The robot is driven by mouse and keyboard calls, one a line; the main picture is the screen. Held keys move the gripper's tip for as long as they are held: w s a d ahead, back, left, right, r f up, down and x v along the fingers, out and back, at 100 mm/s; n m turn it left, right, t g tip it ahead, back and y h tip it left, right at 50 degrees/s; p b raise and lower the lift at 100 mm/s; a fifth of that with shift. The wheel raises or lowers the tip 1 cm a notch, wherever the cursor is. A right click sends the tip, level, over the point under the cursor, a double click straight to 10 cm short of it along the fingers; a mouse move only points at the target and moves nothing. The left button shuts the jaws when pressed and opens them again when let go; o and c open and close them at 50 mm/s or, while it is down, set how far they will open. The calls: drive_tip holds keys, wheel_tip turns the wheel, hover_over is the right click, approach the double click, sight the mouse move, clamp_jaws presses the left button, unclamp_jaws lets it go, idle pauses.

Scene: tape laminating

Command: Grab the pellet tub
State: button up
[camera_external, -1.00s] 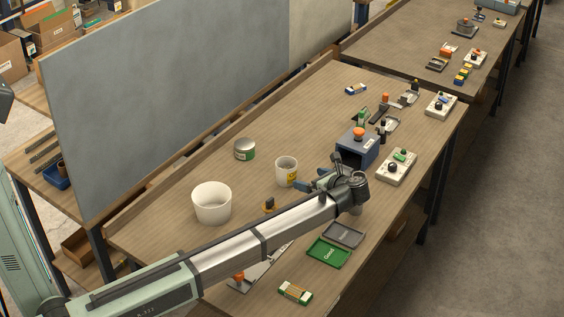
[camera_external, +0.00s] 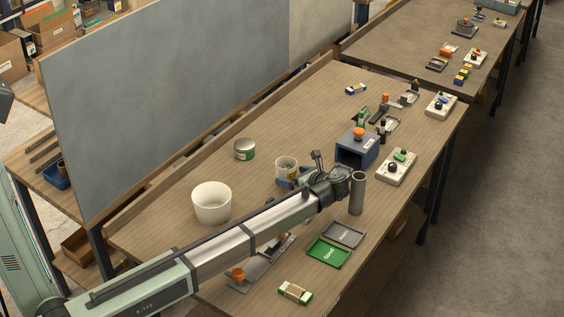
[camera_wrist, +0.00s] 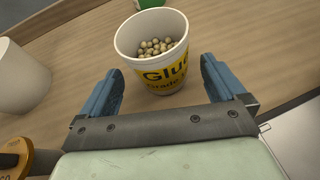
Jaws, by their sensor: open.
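In the wrist view my gripper (camera_wrist: 162,76) is open, with one blue finger on the left and one on the right of the tub. The tub sits between and slightly beyond the fingertips. I cannot tell whether either finger touches it.
A white bucket (camera_external: 211,204) and a green-labelled tin (camera_external: 244,150) stand left of the tub. A blue box (camera_external: 357,147) and a grey cylinder (camera_external: 357,194) stand to the right. Green and grey trays (camera_external: 329,253) lie near the front edge.

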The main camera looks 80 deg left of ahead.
sight(293, 176)
drive_tip(key=x, duration=0.3)
drive_tip(key=shift+s+a+f, duration=0.15)
drive_tip(key=shift+a, duration=0.05)
drive_tip(key=c, duration=1.1)
